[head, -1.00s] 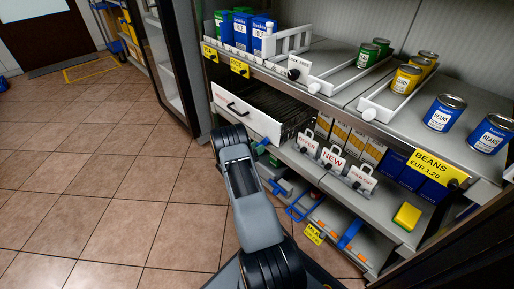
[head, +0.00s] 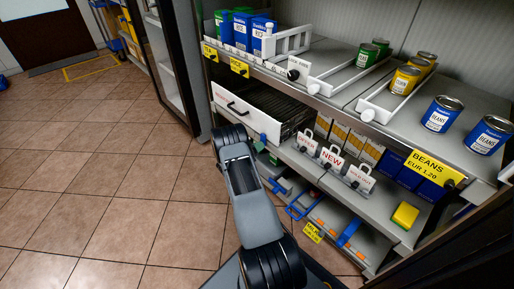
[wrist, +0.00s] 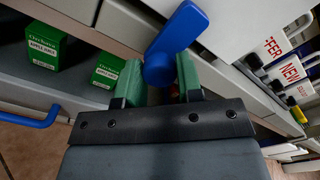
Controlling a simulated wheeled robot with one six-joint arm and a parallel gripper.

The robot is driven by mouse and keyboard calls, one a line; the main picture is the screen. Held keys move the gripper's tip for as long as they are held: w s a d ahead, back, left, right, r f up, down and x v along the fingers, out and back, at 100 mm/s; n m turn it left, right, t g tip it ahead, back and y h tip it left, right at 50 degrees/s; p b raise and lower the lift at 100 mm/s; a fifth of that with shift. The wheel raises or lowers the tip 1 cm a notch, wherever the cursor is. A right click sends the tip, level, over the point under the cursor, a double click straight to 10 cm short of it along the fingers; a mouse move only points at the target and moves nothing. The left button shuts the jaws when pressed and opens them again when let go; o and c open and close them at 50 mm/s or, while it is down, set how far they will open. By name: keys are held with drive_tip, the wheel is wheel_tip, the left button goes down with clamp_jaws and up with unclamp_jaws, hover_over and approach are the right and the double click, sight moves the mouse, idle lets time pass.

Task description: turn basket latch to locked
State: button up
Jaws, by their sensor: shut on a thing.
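In the wrist view, my gripper (wrist: 159,76) has its two green-padded fingers on either side of a blue latch handle (wrist: 180,30). The rounded lower end of the latch sits between the pads, and its arm slants up to the right. The gripper is shut on it. The latch is in front of a grey shelf edge. In the head view my arm hides most of the gripper and the latch. A blue basket handle (head: 301,206) shows at the lower shelf to the right of my arm.
Green apple juice boxes (wrist: 48,44) stand left of the fingers. White sign cards (wrist: 290,70) are close on the right. In the head view a white drawer (head: 240,112) and the middle shelf's sign holders (head: 331,157) are near my arm. Open tiled floor (head: 110,190) lies left.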

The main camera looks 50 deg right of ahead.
drive_tip(key=shift+d, duration=0.1)
idle(0.3)
drive_tip(key=o, duration=0.9)
drive_tip(key=a+p, duration=0.1)
drive_tip(key=a, duration=0.3)
drive_tip(key=a+p, duration=0.1)
drive_tip(key=a, duration=0.4)
drive_tip(key=w+a+p, duration=0.1)
drive_tip(key=a, duration=0.4)
